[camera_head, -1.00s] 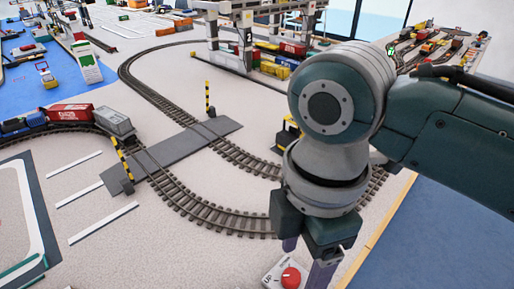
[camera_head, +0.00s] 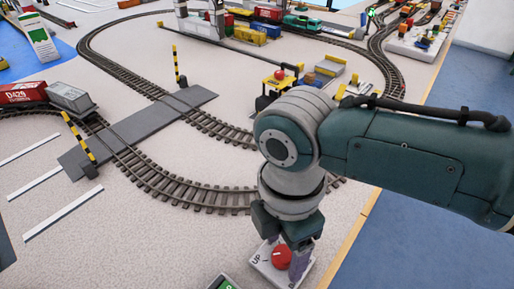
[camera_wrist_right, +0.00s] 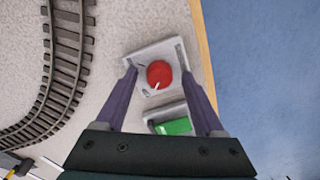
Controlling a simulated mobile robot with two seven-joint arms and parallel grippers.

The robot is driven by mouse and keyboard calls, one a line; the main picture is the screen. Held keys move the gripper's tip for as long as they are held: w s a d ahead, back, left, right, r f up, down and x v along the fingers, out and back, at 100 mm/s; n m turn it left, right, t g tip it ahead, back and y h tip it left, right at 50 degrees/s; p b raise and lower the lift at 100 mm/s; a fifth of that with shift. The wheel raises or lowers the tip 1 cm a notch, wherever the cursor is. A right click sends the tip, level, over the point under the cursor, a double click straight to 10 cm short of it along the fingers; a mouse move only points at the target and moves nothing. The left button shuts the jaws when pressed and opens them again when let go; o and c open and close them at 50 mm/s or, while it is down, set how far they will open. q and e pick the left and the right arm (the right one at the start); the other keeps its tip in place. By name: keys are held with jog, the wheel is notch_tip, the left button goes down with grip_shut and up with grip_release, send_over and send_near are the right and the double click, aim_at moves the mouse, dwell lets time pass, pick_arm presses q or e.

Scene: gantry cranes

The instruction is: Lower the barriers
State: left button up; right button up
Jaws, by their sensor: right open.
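Two yellow-and-black barrier arms stand raised at the grey level crossing (camera_head: 138,130). The far barrier (camera_head: 176,65) is near upright, and the near barrier (camera_head: 78,138) leans up to the left. A white control box (camera_head: 258,262) marked "UP" carries a red knob (camera_head: 282,257) at the table's front right. In the right wrist view the red knob (camera_wrist_right: 159,74) has a white pointer line and lies between the two fingers. My right gripper (camera_head: 288,268) points down over the box, open, its fingers on either side of the knob (camera_wrist_right: 160,92). Contact cannot be told. My left gripper is out of view.
A second box with a green button (camera_wrist_right: 175,126) sits close beside the knob box. The table edge (camera_head: 350,235) runs just to the right. Track (camera_head: 190,190) curves behind the gripper. A grey wagon (camera_head: 72,98) and red wagon (camera_head: 22,95) stand left of the crossing.

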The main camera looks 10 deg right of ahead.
grip_shut()
dwell(0.5)
